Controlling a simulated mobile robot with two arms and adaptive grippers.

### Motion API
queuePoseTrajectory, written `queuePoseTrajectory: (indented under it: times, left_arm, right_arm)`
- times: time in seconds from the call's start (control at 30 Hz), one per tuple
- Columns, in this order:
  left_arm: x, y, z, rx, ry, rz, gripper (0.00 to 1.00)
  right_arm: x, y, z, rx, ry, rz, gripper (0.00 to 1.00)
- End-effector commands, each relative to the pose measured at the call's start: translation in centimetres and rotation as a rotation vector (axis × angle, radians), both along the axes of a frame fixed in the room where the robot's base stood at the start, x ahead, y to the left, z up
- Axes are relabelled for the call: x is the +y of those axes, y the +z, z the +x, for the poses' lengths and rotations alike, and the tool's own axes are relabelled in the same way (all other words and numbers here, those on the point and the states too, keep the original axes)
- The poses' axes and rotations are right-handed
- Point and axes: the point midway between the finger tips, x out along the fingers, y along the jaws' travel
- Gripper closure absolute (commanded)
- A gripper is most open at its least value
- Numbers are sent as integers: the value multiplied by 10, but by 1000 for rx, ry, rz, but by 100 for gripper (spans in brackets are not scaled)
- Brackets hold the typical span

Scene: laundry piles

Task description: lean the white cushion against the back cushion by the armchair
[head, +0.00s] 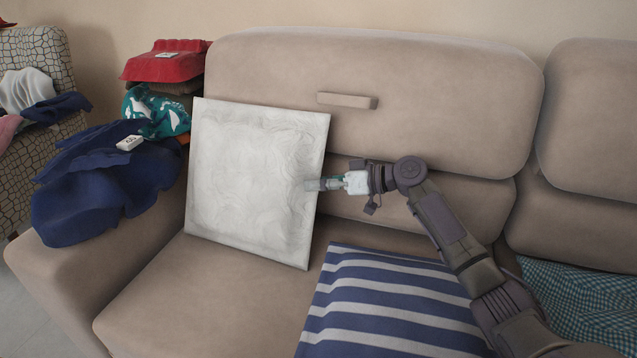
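The white cushion (250,175) is a square with a wavy raised pattern. It stands on the left seat of the beige sofa, tilted back, its upper part close to or touching the back cushion (420,95). My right gripper (312,184) is at the cushion's right edge, with its fingertips overlapping that edge. Whether the fingers are shut on the edge or only beside it cannot be made out. My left gripper is not in view.
A striped blue and white cushion (385,310) lies on the seat at the front. A checked teal cloth (585,305) lies to the right. Navy cloth (105,185) covers the left armrest. A patterned armchair (35,130) stands at far left. The seat front of the white cushion is clear.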

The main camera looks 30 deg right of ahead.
Motion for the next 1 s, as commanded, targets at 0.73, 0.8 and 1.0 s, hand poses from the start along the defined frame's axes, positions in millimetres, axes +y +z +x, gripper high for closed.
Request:
queuePoseTrajectory:
  times: [0.73,0.8,1.0]
  left_arm:
    - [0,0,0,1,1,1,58]
    - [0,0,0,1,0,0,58]
    - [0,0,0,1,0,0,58]
  right_arm:
    - [-46,15,-40,0,-3,-1,60]
    - [-57,18,-49,0,-4,0,60]
    - [-80,26,-69,0,-2,1,60]
